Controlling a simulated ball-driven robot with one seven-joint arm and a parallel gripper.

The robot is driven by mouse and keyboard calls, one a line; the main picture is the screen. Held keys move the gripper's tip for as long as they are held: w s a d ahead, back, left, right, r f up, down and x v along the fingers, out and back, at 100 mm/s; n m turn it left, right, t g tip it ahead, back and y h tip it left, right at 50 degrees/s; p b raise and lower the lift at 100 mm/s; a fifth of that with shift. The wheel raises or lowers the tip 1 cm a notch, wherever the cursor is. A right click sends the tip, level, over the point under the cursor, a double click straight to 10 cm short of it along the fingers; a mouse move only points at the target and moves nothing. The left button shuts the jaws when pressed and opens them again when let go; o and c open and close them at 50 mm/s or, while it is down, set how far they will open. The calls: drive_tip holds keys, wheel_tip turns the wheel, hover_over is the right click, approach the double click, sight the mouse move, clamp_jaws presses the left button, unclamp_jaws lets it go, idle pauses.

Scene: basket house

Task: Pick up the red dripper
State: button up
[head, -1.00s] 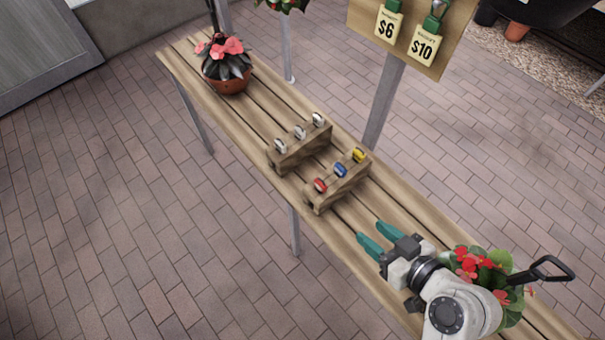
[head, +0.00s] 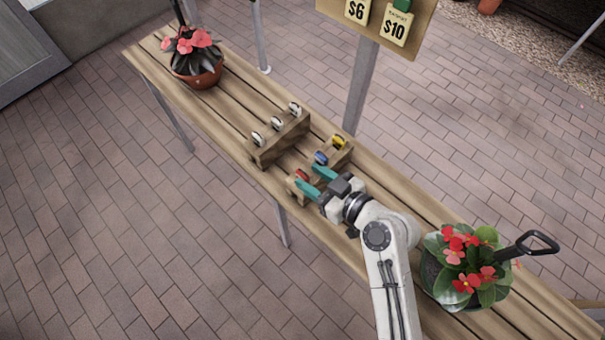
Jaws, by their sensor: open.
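The red dripper (head: 302,175) sits at the near left end of a small wooden stand on the slatted bench. My gripper (head: 315,181) is open, its two teal fingers pointing at the red dripper from the right. One fingertip is close to the dripper on each side; I cannot tell whether they touch it. The blue dripper (head: 320,158) and the yellow dripper (head: 338,142) sit farther along the same stand (head: 346,153). My fingers and wrist hide part of the stand's front.
A second wooden stand (head: 265,158) with white drippers is just left. A potted plant (head: 197,79) stands at the bench's far left. A red-flowered plant (head: 465,265) with a black-handled tool is right of my arm. A post (head: 360,88) with price tags rises behind.

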sight(307, 177)
drive_tip(key=shift+x, duration=1.85)
drive_tip(key=shift+s+f, duration=0.15)
drive_tip(key=shift+c, duration=0.3)
drive_tip(key=c, duration=0.8)
